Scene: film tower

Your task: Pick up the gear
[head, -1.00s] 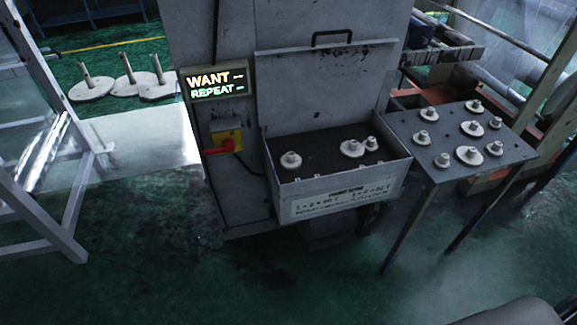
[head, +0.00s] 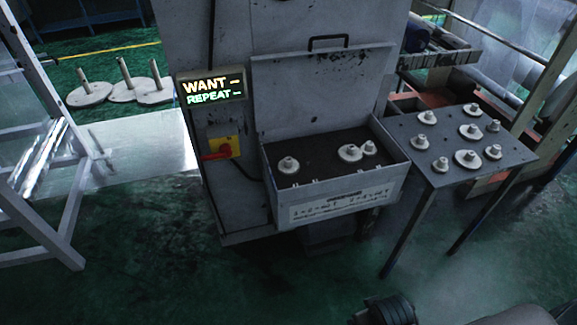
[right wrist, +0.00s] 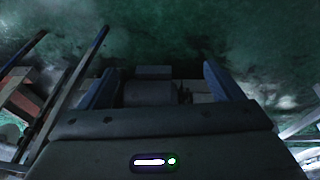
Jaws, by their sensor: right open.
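Several pale gears with raised hubs stand on a dark metal table at the right of the head view, one of them at its front left (head: 440,164) and one at its front middle (head: 467,159). More gears sit in an open grey box on the machine: one at the left (head: 288,166) and two close together at the right (head: 350,153). Which gear is meant cannot be told. In the right wrist view my right gripper (right wrist: 162,82) is open and empty above the green floor, with no gear between its fingers. My left gripper is not in view.
A lit sign reading WANT and REPEAT (head: 212,90) hangs on the grey machine. A white frame (head: 45,215) is at the left. The floor in front is clear.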

